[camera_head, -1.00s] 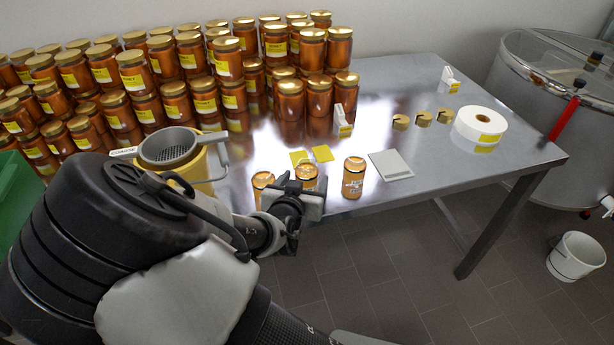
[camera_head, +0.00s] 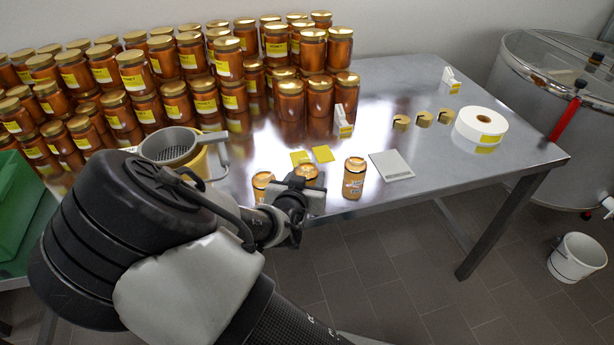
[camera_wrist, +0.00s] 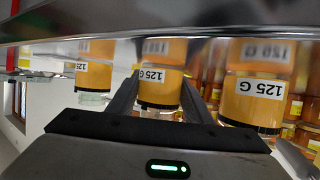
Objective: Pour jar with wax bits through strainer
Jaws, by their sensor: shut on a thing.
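Three small amber jars stand in a row near the table's front edge: a left jar (camera_head: 262,186), a middle jar (camera_head: 307,172) and a right jar (camera_head: 354,178). My gripper (camera_head: 300,184) is at the middle jar and partly hides it. In the upside-down wrist view, my gripper (camera_wrist: 158,98) is shut on the middle jar (camera_wrist: 161,88), labelled 125 G, with a finger on each side. I cannot tell which jar holds wax bits. The grey strainer (camera_head: 168,146) sits on a yellow container (camera_head: 212,160) at left, partly hidden by my arm.
Stacked honey jars (camera_head: 140,75) fill the back left. Yellow cards (camera_head: 322,154), a flat grey plate (camera_head: 391,166), small gold pieces (camera_head: 423,118) and a white label roll (camera_head: 481,125) lie to the right. A green crate (camera_head: 22,205) is at far left.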

